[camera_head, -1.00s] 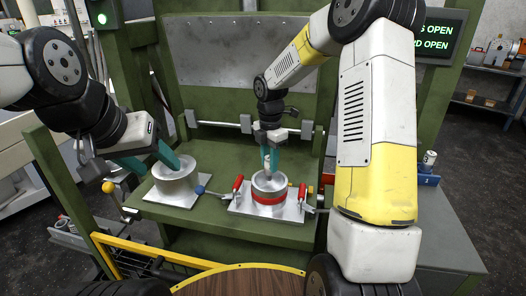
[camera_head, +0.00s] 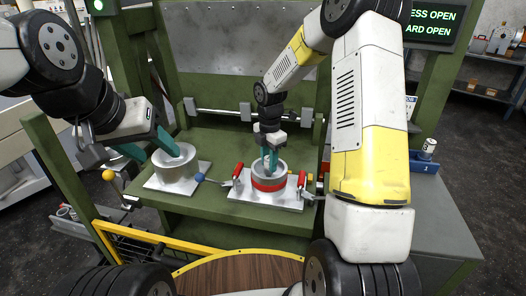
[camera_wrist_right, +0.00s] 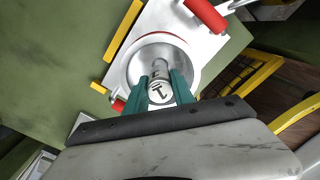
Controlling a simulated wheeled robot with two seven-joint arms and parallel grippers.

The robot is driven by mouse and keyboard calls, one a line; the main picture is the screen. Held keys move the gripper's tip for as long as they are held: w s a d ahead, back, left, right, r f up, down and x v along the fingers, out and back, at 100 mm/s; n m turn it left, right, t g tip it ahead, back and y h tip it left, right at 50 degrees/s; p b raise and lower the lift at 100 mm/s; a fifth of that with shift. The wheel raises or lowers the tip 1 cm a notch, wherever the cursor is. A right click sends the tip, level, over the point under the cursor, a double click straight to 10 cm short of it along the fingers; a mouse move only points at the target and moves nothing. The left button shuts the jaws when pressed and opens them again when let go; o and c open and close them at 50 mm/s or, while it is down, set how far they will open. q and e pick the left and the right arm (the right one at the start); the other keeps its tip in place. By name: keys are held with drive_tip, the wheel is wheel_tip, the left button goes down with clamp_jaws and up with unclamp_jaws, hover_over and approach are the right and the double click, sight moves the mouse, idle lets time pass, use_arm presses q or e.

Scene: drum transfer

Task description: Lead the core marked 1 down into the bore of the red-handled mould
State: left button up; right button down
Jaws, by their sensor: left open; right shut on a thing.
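The red-handled mould (camera_head: 268,185) is a metal cylinder with a red band on a pale plate, with red clamp handles at its sides. My right gripper (camera_head: 268,160) is right over the mould, pointing down. In the right wrist view my right gripper (camera_wrist_right: 161,92) is shut on the core marked 1 (camera_wrist_right: 160,94), a small metal cylinder whose top shows the mark. The core's lower end lies over or inside the bore; I cannot tell how deep. My left gripper (camera_head: 150,147) is open beside the other, plain mould (camera_head: 176,172), with one teal finger at its rim.
A green press bench (camera_head: 220,150) carries both moulds, with a metal backplate behind. A yellow rail (camera_head: 195,256) and a round wooden top (camera_head: 240,275) lie in front.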

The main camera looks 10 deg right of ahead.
drive_tip(key=shift+d, duration=0.1)
drive_tip(key=shift+f, duration=0.45)
idle(0.4)
drive_tip(key=shift+f, duration=1.25)
drive_tip(key=shift+f, duration=0.2)
drive_tip(key=c, duration=1)
unclamp_jaws()
wheel_tip(320, 180, up, 8)
drive_tip(key=shift+f, duration=0.15)
